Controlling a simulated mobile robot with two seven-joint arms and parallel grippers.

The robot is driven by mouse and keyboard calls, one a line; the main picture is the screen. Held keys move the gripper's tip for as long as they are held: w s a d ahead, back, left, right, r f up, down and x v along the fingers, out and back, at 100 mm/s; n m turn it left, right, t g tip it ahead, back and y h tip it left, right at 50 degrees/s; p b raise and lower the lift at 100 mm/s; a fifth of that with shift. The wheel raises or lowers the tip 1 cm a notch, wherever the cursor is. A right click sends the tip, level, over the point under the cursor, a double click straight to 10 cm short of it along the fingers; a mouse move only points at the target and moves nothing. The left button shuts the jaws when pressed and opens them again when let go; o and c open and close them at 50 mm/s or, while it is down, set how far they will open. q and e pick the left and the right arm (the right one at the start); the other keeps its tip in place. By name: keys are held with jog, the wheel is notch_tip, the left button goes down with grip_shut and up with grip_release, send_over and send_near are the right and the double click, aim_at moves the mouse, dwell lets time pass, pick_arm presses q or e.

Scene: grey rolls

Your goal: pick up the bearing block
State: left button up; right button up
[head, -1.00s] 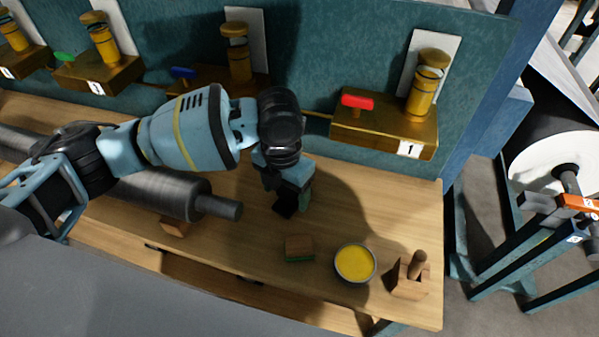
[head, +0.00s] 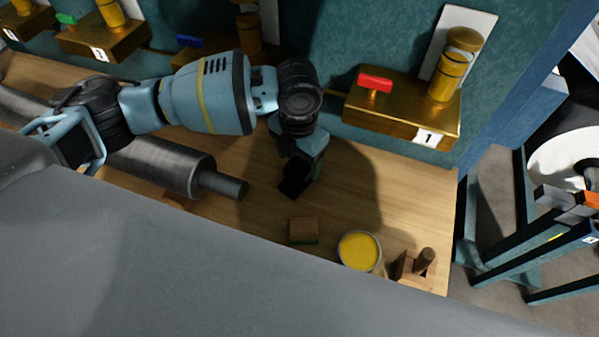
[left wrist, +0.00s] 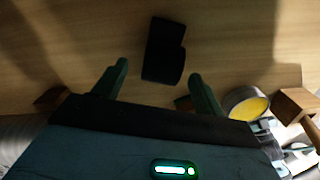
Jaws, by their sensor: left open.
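The bearing block is most likely the dark block with a notched side (left wrist: 165,50) on the wooden table. In the left wrist view it lies just beyond the fingertips of my left gripper (left wrist: 158,72), roughly between their lines. The two green fingers are apart, with nothing held between them. In the head view the dark block (head: 293,188) shows just below my left gripper (head: 309,170), whose fingers are partly hidden by its own body. Whether the fingers touch the block is not clear. My right gripper is in neither view.
A wood-and-green block (head: 303,231), a bowl of yellow stuff (head: 359,251) and a wooden block with a peg (head: 415,266) stand nearer. A grey roller (head: 170,165) lies left. A brass block with a red handle (head: 405,115) is behind. Bare table (head: 400,205) lies right.

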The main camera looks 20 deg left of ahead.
aim_at(300, 164)
pick_arm(q)
jog(key=shift+d+f, duration=0.1)
jog(key=shift+f, duration=2.25)
jog(key=shift+w+r, duration=0.1)
grip_shut()
jog(key=shift+r, duration=5)
